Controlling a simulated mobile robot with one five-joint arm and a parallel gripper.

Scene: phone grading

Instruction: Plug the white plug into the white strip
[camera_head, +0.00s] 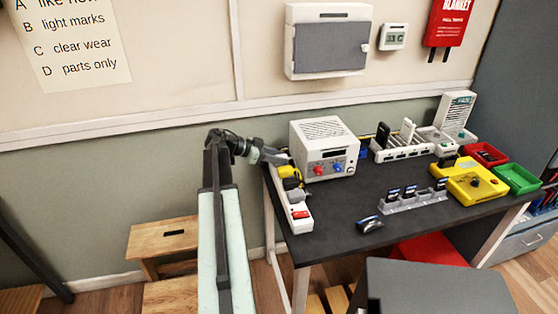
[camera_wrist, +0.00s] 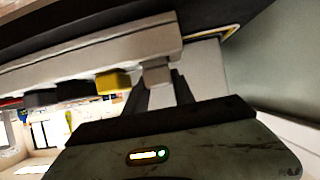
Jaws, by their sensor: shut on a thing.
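The white strip (camera_head: 302,227) lies along the left edge of the dark table, with a red switch at its near end. A yellow plug (camera_head: 288,171) and dark plugs sit in it. In the wrist view the strip (camera_wrist: 90,58) runs across the upper part, with the yellow plug (camera_wrist: 113,81) beside my fingers. My gripper (camera_head: 280,158) is at the strip's far end. In the wrist view my gripper (camera_wrist: 160,88) is shut on the white plug (camera_wrist: 157,74), which meets the strip's edge in the picture. Whether its pins are in a socket is hidden.
A white power supply (camera_head: 325,150) with red and blue knobs stands close right of the strip. A dark car-shaped item (camera_head: 368,224), a grey rack (camera_head: 414,205) and a yellow device (camera_head: 468,182) are further right. A wooden stool (camera_head: 163,240) stands left of my arm.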

